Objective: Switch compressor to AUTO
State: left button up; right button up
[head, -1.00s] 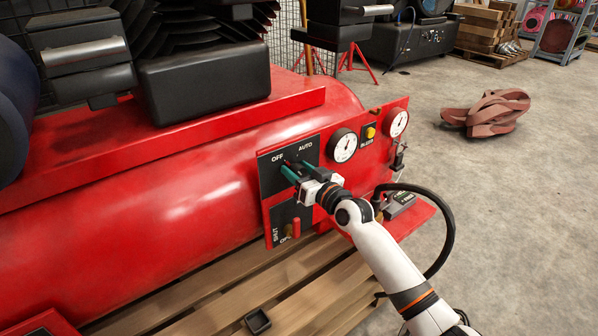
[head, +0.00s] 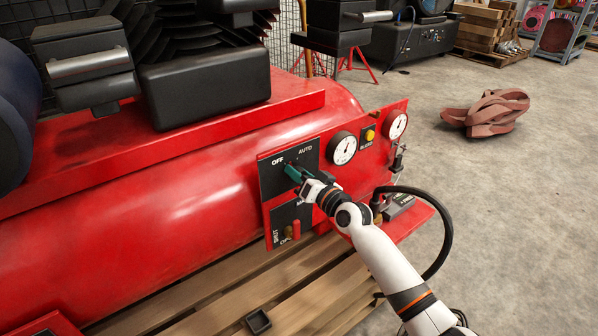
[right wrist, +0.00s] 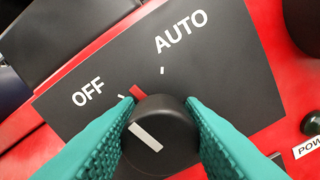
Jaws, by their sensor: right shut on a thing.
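A black switch plate (head: 276,184) marked OFF and AUTO is on the red compressor's control panel. In the right wrist view, a round black knob (right wrist: 160,134) with a white bar and a red pointer (right wrist: 137,92) sits below the labels. The red pointer is close to the OFF tick (right wrist: 122,97) and to the left of the AUTO tick (right wrist: 163,70). My right gripper (head: 293,173) is shut on the knob, one teal finger on each side; the fingers (right wrist: 158,130) also show in the right wrist view. In the head view, the fingers hide the knob. My left gripper is not in view.
Two white gauges (head: 343,148) and a yellow button (head: 369,135) are right of the plate. A SHUT-marked plate with a red lever (head: 296,230) is just below. A black hose (head: 450,225) loops beside my right arm. The concrete floor at right is mostly open.

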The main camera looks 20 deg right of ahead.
jog(key=m, duration=0.3)
jog(key=shift+m+p, duration=0.4)
jog(key=shift+m, duration=0.5)
jog(key=m+p, duration=0.1)
jog(key=m, duration=0.2)
jog(key=shift+d+f+m, duration=0.1)
jog(key=shift+m, duration=0.2)
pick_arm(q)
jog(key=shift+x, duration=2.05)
pick_arm(e)
jog(key=shift+m, duration=0.6)
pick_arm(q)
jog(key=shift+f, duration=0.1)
pick_arm(e)
jog(key=shift+f, duration=0.1)
jog(key=o, duration=1)
